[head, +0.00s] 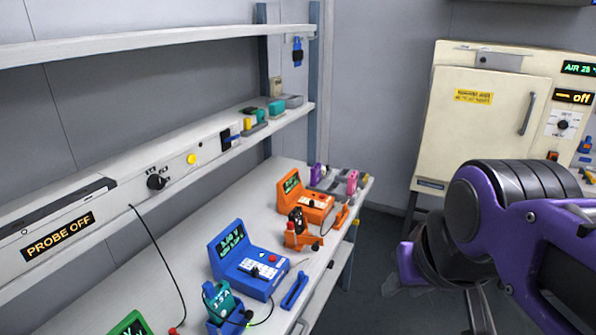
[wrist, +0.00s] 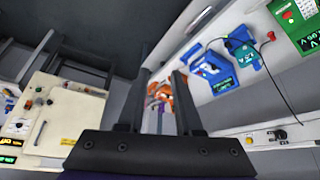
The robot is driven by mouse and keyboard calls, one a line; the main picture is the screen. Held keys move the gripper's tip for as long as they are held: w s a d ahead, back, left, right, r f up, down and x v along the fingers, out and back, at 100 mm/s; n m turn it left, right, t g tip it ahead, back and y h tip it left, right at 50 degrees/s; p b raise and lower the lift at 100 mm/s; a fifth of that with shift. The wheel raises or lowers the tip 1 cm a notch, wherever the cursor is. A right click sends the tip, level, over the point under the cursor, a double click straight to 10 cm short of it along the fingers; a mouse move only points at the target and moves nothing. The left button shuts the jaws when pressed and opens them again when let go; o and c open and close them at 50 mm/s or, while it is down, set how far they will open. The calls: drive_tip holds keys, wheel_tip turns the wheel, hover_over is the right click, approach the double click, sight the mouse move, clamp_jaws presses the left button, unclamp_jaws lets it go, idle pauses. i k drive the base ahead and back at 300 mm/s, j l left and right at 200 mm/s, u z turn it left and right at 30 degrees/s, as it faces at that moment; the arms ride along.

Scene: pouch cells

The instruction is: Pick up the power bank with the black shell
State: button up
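A small black-shelled block, which looks like the power bank (head: 297,219), stands upright in an orange cradle (head: 303,241) on the bench in the head view. An orange tester (head: 305,202) stands just behind it. In the wrist view the orange things show partly behind a finger, and I cannot make out the black block there. My gripper (wrist: 161,76) is open and empty, its two dark fingers apart. It is away from the bench; in the head view my arm is at the right and the fingertips are not clear.
A teal block (head: 220,300) stands in a blue cradle beside a blue tester (head: 248,265) on the bench (head: 190,260). A blue tool (head: 294,290) lies near the front edge. A shelf (head: 180,140) overhangs the back. A cream cabinet (head: 480,125) stands at the right.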

sight(296, 215)
drive_tip(key=k+u, duration=0.1)
drive_tip(key=k, duration=0.5)
drive_tip(key=k+j+u, duration=0.15)
drive_tip(key=k, duration=0.5)
drive_tip(key=u, duration=1.25)
drive_tip(key=i+l+u, duration=0.1)
drive_tip(key=l, duration=0.25)
drive_tip(key=i+l+u, duration=0.15)
drive_tip(key=l, duration=0.25)
drive_tip(key=i+l, duration=0.1)
drive_tip(key=l, duration=0.3)
drive_tip(key=i+l, duration=0.1)
drive_tip(key=l, duration=0.35)
drive_tip(key=i+l, duration=0.15)
drive_tip(key=l, duration=0.25)
drive_tip(key=i+l, duration=0.1)
drive_tip(key=l, duration=0.3)
drive_tip(key=i+l, duration=0.1)
drive_tip(key=l, duration=0.3)
drive_tip(key=i+l, duration=0.1)
drive_tip(key=l, duration=0.35)
drive_tip(key=i+l, duration=0.1)
drive_tip(key=l, duration=0.3)
drive_tip(key=i+l, duration=0.1)
drive_tip(key=l, duration=0.3)
drive_tip(key=z, duration=0.05)
